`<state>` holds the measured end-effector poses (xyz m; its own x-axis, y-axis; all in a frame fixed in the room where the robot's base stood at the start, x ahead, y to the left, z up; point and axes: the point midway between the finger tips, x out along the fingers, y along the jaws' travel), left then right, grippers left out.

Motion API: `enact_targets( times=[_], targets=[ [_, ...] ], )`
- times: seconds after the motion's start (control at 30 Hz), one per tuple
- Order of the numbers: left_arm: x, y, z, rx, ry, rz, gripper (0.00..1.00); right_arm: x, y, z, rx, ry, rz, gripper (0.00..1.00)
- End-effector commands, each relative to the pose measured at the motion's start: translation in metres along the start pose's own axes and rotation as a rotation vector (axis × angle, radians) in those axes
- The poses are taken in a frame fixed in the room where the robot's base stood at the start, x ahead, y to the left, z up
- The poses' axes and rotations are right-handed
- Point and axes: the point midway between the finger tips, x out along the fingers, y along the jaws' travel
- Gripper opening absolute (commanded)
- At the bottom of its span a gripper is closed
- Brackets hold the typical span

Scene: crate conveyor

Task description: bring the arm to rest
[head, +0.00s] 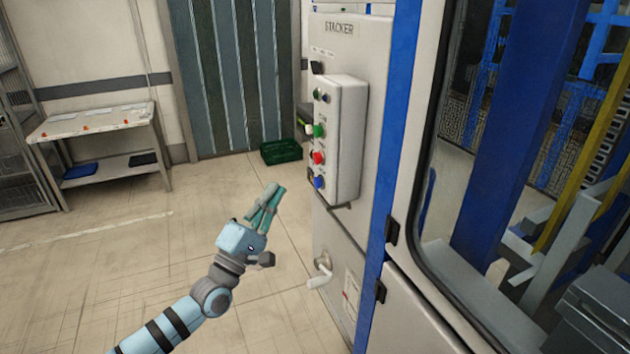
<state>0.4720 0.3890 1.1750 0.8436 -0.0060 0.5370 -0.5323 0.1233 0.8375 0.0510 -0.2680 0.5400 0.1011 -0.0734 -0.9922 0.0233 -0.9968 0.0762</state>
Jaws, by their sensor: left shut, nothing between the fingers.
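My left arm comes in from the bottom left of the head view. Its gripper (272,191) has teal fingers that are together, with nothing held between them. It is raised over the tiled floor, to the left of the stacker cabinet and apart from the control box in the picture. The control box (346,140) is white and carries green, red and blue buttons on its left-facing side. My right gripper is not in view.
The stacker cabinet (355,50) with a windowed blue-framed machine fills the right side. A handle (321,272) sticks out low on it. A green crate (281,151) lies by the striped door. A table (90,124) stands at the back left. The floor between is clear.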

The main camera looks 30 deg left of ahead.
Motion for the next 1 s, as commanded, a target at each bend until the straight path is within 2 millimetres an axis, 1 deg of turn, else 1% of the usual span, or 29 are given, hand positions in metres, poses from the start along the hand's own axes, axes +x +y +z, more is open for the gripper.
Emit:
enact_targets(
  times=[0.67,0.77,0.8,0.83,0.87,0.9,0.97,1.0],
  targets=[
    [0.0,-0.001,0.0,0.0,0.0,0.0,0.0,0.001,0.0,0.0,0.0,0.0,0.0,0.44],
    [0.0,-0.003,0.0,0.059,-0.002,-0.009,0.0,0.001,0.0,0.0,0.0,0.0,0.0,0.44],
    [-0.001,-0.009,0.002,0.146,-0.014,-0.034,0.0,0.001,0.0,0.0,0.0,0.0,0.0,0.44],
    [-0.003,-0.02,0.001,0.261,-0.029,-0.075,0.0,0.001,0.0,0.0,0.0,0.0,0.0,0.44],
    [-0.008,-0.039,-0.006,0.397,-0.043,-0.136,0.0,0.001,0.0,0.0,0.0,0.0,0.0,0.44],
    [-0.019,-0.067,-0.019,0.569,-0.062,-0.225,0.0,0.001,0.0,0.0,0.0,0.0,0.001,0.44],
    [-0.046,-0.116,-0.04,0.802,-0.1,-0.38,0.0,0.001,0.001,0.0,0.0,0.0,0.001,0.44],
    [-0.072,-0.15,-0.054,0.942,-0.138,-0.496,0.0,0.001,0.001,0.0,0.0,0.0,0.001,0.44]
  ],
)
